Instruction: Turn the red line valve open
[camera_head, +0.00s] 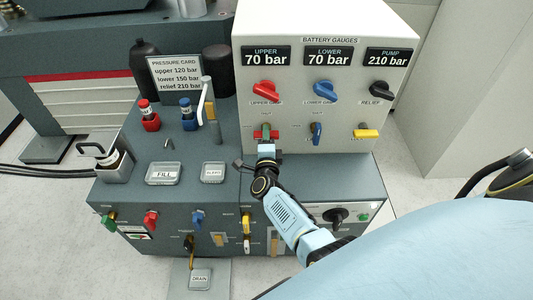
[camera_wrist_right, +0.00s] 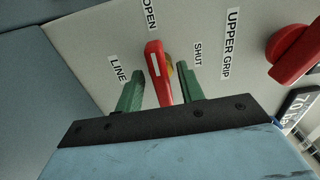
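The red line valve lever (camera_head: 275,134) is on the pale front panel, below the red upper-grip knob. In the right wrist view the lever (camera_wrist_right: 157,72) lies with one end toward the OPEN label, its shaft partly hidden. My right gripper (camera_wrist_right: 160,83) has its two green fingers on either side of the lever. A narrow gap shows beside the right finger; contact with the left finger is unclear. In the head view this gripper (camera_head: 266,135) is at the panel and covers part of the lever. My left gripper is not in view.
A blue lever (camera_head: 316,133) and a yellow lever (camera_head: 367,133) are to the right on the same panel. Red (camera_head: 266,91), blue (camera_head: 325,90) and black (camera_head: 382,90) knobs sit above. A white hooked handle (camera_head: 204,98) stands left of the panel.

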